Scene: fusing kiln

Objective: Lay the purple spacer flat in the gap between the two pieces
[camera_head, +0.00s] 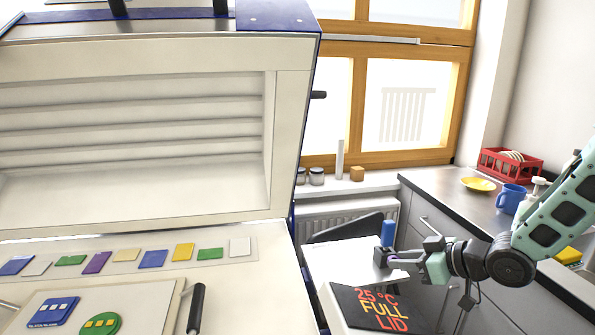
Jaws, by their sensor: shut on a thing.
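My gripper (394,259) is at the right, above the pale side surface and well away from the kiln bed. It is shut on the purple spacer (393,257), of which only a small purple sliver shows at the fingertips, beside a dark block. The two pieces lie at the lower left on a pale board (140,300): a blue piece with pale squares (50,313) and a round green piece with yellow squares (101,325). A narrow gap shows between them; its lower part is cut off by the picture edge.
A strip of coloured glass pieces, one of them purple (97,262), lies behind the board. A black-handled tool (196,308) lies at its right. The kiln lid (135,125) stands open. A blue bottle (388,232) and a black sign (380,309) are near my gripper.

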